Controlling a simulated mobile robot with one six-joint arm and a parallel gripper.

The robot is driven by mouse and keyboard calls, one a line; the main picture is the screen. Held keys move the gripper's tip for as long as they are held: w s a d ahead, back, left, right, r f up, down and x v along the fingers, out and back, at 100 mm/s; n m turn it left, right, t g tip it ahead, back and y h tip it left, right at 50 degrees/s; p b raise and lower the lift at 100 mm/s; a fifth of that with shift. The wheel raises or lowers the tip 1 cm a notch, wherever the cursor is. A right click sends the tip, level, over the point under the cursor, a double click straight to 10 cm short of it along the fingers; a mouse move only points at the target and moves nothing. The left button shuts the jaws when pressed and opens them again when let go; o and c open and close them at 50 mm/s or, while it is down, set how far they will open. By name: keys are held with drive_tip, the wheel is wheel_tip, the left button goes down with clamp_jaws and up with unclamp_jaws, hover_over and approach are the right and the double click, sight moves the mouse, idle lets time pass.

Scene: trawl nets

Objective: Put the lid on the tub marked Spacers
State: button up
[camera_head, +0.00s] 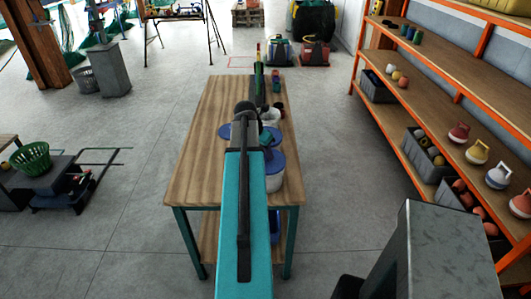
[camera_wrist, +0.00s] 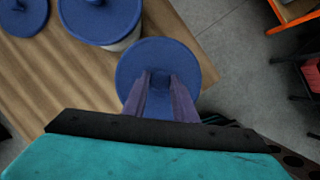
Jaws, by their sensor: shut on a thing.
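In the wrist view my gripper (camera_wrist: 162,85) is shut on a round blue lid (camera_wrist: 150,52), near the right edge of the table. A pale tub (camera_wrist: 127,41) with a blue top stands beyond it to the upper left. Another blue lid with a knob (camera_wrist: 22,14) lies farther left. In the head view my arm hides the gripper. A white tub (camera_head: 274,183) with blue above it shows right of the arm, and a blue disc (camera_head: 228,131) lies left of it. A pale tub (camera_head: 270,118) stands farther back. I cannot read any markings, so I cannot tell which tub is Spacers.
The wooden table (camera_head: 197,160) is clear on its left side. Small dark and red items (camera_head: 277,82) stand at its far end. An orange shelf unit (camera_head: 395,112) with bins and floats stands at right. A basket cart (camera_head: 33,160) is at left; floor lies open between.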

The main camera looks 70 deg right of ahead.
idle(0.8)
drive_tip(key=o, duration=1.1)
drive_tip(key=shift+o, duration=0.4)
drive_tip(key=o, duration=0.4)
drive_tip(key=shift+r+p, duration=0.1)
drive_tip(key=shift+p, duration=0.25)
drive_tip(key=shift+r+p, duration=2.65)
drive_tip(key=shift+r, duration=0.75)
clamp_jaws()
